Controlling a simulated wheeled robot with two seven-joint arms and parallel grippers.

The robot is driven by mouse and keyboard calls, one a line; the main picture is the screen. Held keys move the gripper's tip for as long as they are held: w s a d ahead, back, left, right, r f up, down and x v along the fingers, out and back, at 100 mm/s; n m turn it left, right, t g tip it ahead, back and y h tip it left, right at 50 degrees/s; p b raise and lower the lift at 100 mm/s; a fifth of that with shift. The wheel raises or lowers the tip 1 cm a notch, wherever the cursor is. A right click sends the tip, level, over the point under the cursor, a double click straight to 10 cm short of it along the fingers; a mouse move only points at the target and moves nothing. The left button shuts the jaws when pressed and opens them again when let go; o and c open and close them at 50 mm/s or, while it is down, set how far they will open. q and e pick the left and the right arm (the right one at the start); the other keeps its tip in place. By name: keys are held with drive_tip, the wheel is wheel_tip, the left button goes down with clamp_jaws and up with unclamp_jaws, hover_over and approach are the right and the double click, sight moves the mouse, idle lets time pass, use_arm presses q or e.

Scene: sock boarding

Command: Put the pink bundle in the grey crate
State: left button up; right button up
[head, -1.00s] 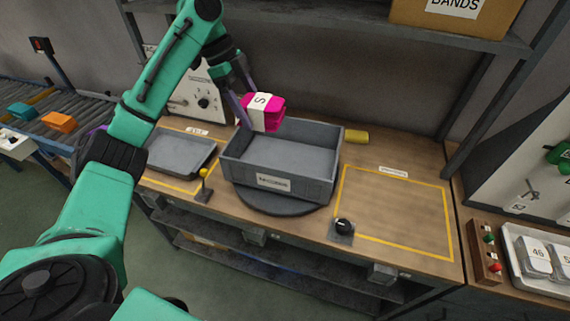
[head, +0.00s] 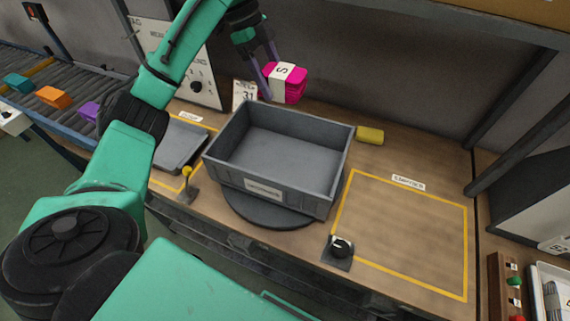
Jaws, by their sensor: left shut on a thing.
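The pink bundle (head: 296,87) has a white band marked S. My left gripper (head: 268,82) is shut on it and holds it up, at the back edge of the grey crate in the picture. The grey crate (head: 268,187) is open-topped and empty, with a label on its front wall. It stands on a dark round turntable (head: 262,212) on the wooden bench. How high the bundle is above the bench is hard to tell. My right gripper is not in view.
A shallow grey tray (head: 181,146) lies left of the crate, with a yellow-knobbed lever (head: 187,182) in front. A yellow block (head: 370,135) lies behind right. A small card reading 31 (head: 244,93) stands behind the crate.

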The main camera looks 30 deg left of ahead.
sight(279, 164)
use_arm(q)
drive_tip(key=f+b, duration=0.1)
drive_tip(key=s+f+b, duration=0.1)
drive_tip(key=f+b, duration=0.1)
drive_tip(key=shift+s+f, duration=0.2)
drive_tip(key=f, duration=0.7)
drive_tip(key=f+b, duration=0.1)
drive_tip(key=f, duration=1.5)
drive_tip(key=shift+w+f, duration=0.2)
drive_tip(key=shift+w, duration=0.05)
drive_tip(key=o, duration=1.3)
drive_tip(key=shift+b, duration=0.3)
drive_tip(key=shift+o, duration=0.2)
drive_tip(key=b+v, duration=0.1)
drive_tip(key=v, duration=1.1)
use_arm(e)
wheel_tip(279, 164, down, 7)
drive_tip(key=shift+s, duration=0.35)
